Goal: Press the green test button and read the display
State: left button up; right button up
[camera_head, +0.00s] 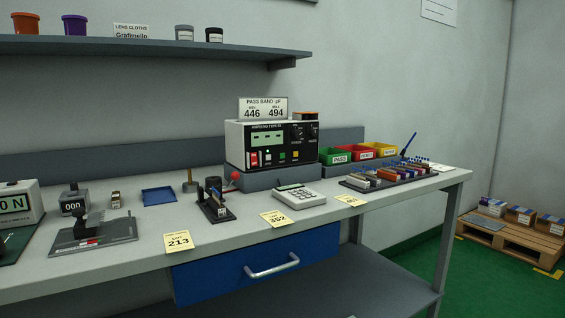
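The tester (245,150), a white and black instrument, stands on a grey block at the back of the bench. Its pale green display (267,138) shows short dark dashes and no digits that I can read. A card above the tester (263,108) reads PASS BAND µF, 446 and 494. Neither of my grippers is in view, and nothing touches the panel.
A calculator (299,196) lies in front of the tester. A small black fixture (215,204) and a red-knobbed lever stand left of it. Green, red and yellow bins (335,156) and a rack of parts (388,178) are to the right. Yellow lot cards (177,242) line the front edge.

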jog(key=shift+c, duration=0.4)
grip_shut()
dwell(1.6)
